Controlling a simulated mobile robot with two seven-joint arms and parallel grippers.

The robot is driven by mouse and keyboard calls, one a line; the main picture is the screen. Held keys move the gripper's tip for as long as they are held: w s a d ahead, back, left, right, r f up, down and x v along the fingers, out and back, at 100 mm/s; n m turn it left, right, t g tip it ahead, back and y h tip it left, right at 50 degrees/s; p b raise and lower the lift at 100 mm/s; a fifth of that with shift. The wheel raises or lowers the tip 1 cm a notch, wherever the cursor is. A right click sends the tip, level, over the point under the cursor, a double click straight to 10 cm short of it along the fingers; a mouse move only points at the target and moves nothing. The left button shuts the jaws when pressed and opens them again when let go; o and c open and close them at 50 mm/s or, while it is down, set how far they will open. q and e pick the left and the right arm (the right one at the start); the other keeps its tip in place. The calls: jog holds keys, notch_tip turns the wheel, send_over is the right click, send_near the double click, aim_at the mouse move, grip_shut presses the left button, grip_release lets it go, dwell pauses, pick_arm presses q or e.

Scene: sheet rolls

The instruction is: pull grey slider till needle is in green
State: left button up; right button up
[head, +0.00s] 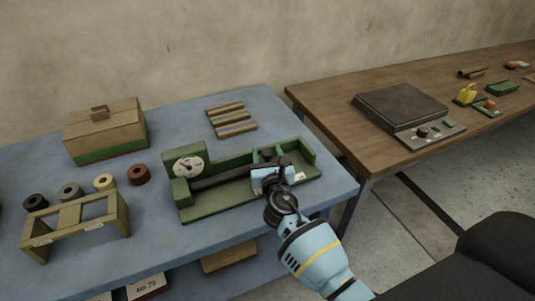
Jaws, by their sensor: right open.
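A green device (205,203) lies on the blue table, with a round white dial (189,167) at its left end. The dial's needle is too small to read against any coloured zone. A dark roll or bar (222,178) runs along the device from the dial to the right. My right gripper (268,168) is over the device's right half, its fingers close around or against a dark part there. The grey slider cannot be made out clearly; my gripper covers that spot. My left gripper does not show.
A wooden box with a handle (104,130), several rolls (139,174) and a wooden stand (70,215) are at the left. Short wooden bars (231,119) lie behind the device. A brown table (330,102) with a dark plate device (400,105) stands at the right.

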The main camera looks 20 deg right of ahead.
aim_at(268, 158)
jog(key=v, duration=0.6)
jog(key=shift+s+a+p, duration=0.1)
jog(key=shift+s+p, duration=0.05)
jog(key=shift+p, duration=0.25)
jog(key=shift+s+a, duration=0.1)
jog(key=shift+s, duration=0.5)
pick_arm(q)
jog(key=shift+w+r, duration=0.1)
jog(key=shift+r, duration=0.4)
pick_arm(e)
jog(key=shift+s, duration=0.1)
